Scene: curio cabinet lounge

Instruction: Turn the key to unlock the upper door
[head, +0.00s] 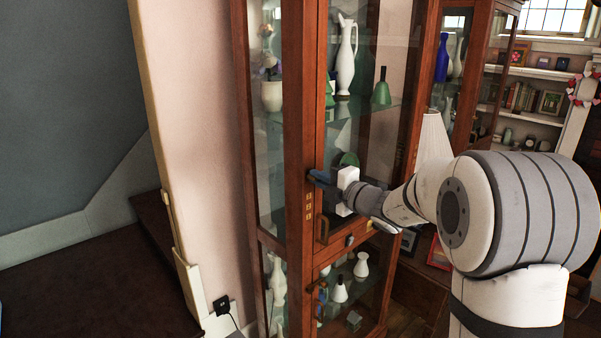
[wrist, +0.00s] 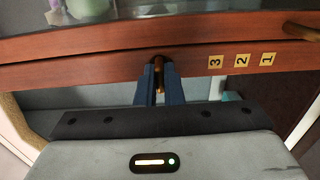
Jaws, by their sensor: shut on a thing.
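The wooden, glass-fronted cabinet stands at the centre of the head view, with its upper door (head: 321,110) flush against the frame. My gripper (head: 319,177) is at the left edge of that door, about mid-height. In the wrist view my gripper (wrist: 159,82) has its two dark blue fingers closed on a small brass key (wrist: 158,64) at the seam of the wood. The fingers hide most of the key, and its turn angle cannot be told clearly.
Three brass number plates (wrist: 242,61) sit beside the key, and a brass handle (wrist: 302,31) is farther right. Glass shelves hold a white pitcher (head: 346,58) and a green bell-shaped piece (head: 381,92). A lower glass door (head: 314,300) is below. Open floor lies left.

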